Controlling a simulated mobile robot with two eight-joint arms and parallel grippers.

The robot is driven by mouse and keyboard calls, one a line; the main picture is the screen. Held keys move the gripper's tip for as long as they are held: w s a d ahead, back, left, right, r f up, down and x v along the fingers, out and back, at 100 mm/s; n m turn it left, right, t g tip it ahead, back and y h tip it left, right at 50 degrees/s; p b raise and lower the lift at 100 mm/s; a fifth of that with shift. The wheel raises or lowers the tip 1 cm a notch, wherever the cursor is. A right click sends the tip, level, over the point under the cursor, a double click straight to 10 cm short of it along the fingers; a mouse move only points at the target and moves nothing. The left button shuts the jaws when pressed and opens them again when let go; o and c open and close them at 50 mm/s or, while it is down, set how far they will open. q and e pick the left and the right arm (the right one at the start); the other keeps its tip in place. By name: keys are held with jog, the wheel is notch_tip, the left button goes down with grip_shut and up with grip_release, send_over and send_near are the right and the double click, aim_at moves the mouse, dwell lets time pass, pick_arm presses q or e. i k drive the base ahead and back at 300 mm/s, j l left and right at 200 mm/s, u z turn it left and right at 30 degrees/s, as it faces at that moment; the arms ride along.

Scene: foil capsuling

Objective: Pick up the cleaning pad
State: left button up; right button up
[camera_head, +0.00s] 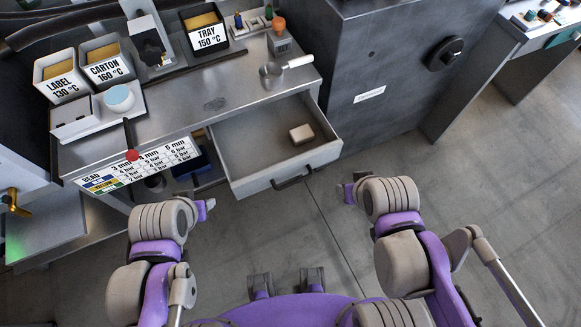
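A small beige block, which looks like the cleaning pad (301,134), lies in the open drawer (262,183) toward its right side. Nothing touches it. My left gripper (207,206) is outside the drawer, to the left of its front corner and lower in the picture. My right gripper (346,192) is outside the drawer, below and to the right of its front. Both grippers are small in the view and partly hidden by their own wrists, so their finger opening cannot be made out. I see no object held in either.
The drawer's handle (293,180) sticks out in front. A grey cabinet (375,75) stands at the right. The floor in front is clear.

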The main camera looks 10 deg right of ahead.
aim_at(300, 136)
jog(key=u, duration=1.45)
jog(key=z, duration=1.85)
jog(key=i+l+z, duration=0.3)
jog(key=i+z, duration=0.2)
jog(key=z, duration=0.15)
